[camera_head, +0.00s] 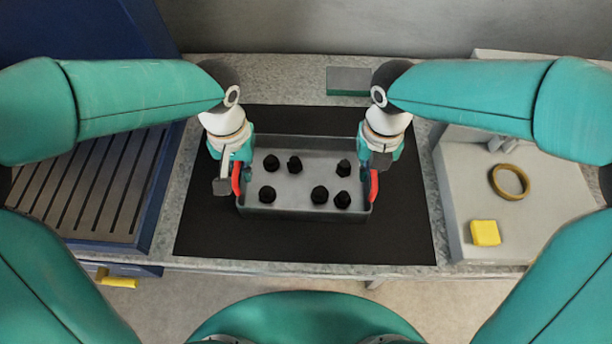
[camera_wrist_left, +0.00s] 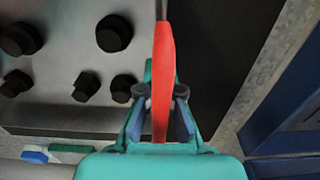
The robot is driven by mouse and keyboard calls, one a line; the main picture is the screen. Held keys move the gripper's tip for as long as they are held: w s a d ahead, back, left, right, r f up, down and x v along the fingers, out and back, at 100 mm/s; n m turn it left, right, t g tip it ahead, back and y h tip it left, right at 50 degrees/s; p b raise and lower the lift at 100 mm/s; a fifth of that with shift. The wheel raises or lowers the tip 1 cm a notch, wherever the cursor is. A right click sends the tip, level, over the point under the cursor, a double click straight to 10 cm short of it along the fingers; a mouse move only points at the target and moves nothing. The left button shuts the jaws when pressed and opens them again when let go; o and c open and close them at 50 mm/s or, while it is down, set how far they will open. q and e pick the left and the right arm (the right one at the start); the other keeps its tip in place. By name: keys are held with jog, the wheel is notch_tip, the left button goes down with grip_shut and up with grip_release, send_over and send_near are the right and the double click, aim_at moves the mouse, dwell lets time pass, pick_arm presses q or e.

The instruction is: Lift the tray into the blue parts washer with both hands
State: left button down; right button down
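The grey tray (camera_head: 300,213) sits on a black mat (camera_head: 300,244) in the middle of the bench and holds several black bolts or knobs. Each short side has a red handle. My left gripper (camera_head: 235,178) is at the left red handle (camera_wrist_left: 163,70); in the left wrist view its fingers (camera_wrist_left: 160,105) lie close on both sides of that handle. My right gripper (camera_head: 374,180) is at the right red handle (camera_head: 374,186); its fingers are partly hidden by its own body. The blue parts washer (camera_head: 158,190) with a slatted grey grate stands at the left.
A grey tray-like surface (camera_head: 460,215) at the right carries a brass ring (camera_head: 510,181) and a yellow block (camera_head: 485,233). A grey-green block (camera_head: 348,81) lies behind the mat. A yellow handle (camera_head: 118,282) sticks out at the washer's front.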

pick_arm(q)
jog(key=shift+w+r, duration=0.1)
jog(key=shift+r, duration=0.15)
pick_arm(e)
jog(key=shift+r, duration=0.2)
